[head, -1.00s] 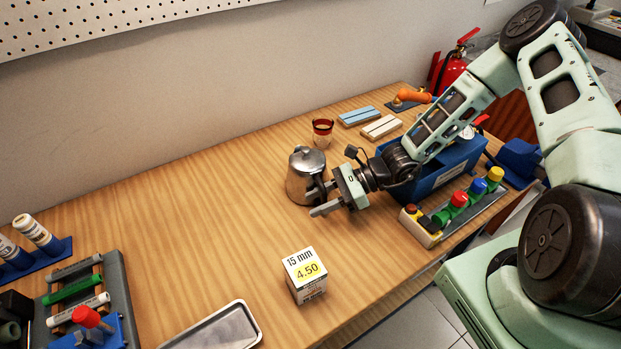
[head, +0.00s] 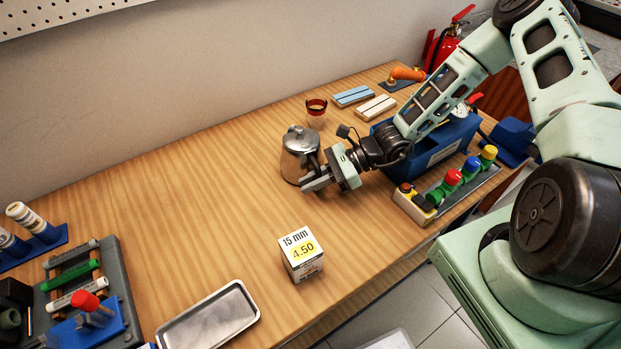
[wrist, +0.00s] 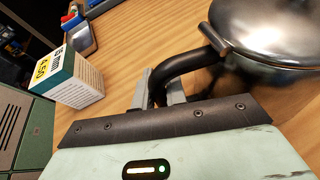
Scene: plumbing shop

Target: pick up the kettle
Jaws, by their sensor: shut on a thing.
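The kettle (head: 299,154) is a shiny steel pot with a lid, standing upright on the wooden workbench. In the wrist view the kettle (wrist: 268,30) fills the upper right, with its black curved handle (wrist: 183,62) reaching toward my gripper. My gripper (wrist: 160,88) is shut on the handle, with a finger on each side of it. In the head view my gripper (head: 318,178) is at the kettle's right front side, and the handle is mostly hidden behind it. The kettle's base seems to rest on the bench; no gap shows.
A white 15 mm box (head: 301,257) and a metal tray (head: 208,318) stand in front. Bench left of the kettle is clear.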

